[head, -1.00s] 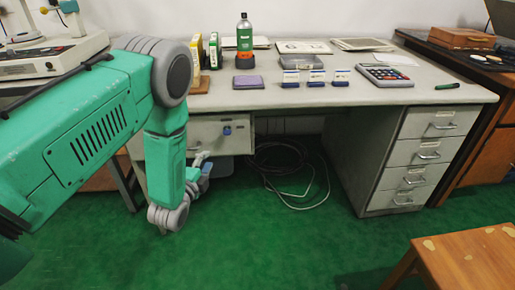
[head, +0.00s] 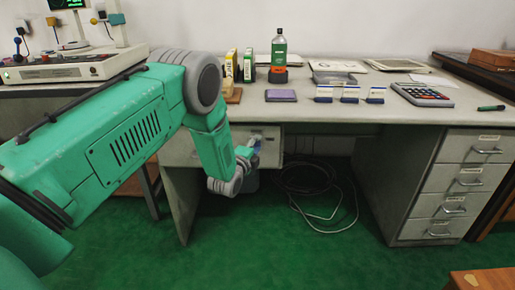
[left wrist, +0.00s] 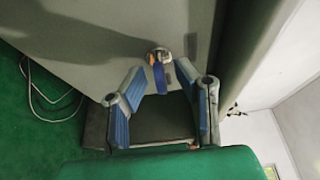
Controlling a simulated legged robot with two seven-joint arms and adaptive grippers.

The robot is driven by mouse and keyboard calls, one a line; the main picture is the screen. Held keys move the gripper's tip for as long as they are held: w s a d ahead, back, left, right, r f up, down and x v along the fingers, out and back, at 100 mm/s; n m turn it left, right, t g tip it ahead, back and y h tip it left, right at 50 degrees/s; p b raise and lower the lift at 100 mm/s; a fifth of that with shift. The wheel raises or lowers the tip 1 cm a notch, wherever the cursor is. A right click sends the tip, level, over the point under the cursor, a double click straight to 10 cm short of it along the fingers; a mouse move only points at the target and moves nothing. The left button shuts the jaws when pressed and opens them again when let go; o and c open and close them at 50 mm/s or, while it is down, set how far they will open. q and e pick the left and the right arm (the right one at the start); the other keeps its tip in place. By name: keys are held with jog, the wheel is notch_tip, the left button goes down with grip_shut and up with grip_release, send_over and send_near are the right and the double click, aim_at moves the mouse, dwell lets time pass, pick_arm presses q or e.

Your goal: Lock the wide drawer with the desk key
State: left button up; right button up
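The wide drawer (head: 178,152) is a pale grey front under the desktop, left of the knee space. My left gripper (head: 251,152) is at its right part, with the forearm crossing in front. In the left wrist view the desk key (left wrist: 158,56) stands at a round lock on the grey drawer front (left wrist: 110,58), with a blue piece hanging over it. My left gripper (left wrist: 161,70) is open there, its two blue-padded fingers apart on either side of the key. Whether they touch it I cannot tell. My right gripper is not in view.
Cables (head: 315,190) lie in the knee space. A drawer pedestal (head: 460,185) stands at the right. A wooden stool (head: 480,280) shows at the lower right.

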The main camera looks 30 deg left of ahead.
pick_arm(q)
jog(key=shift+w+a, duration=0.25)
jog(key=shift+f, duration=0.1)
grip_shut()
jog(key=shift+d, duration=0.1)
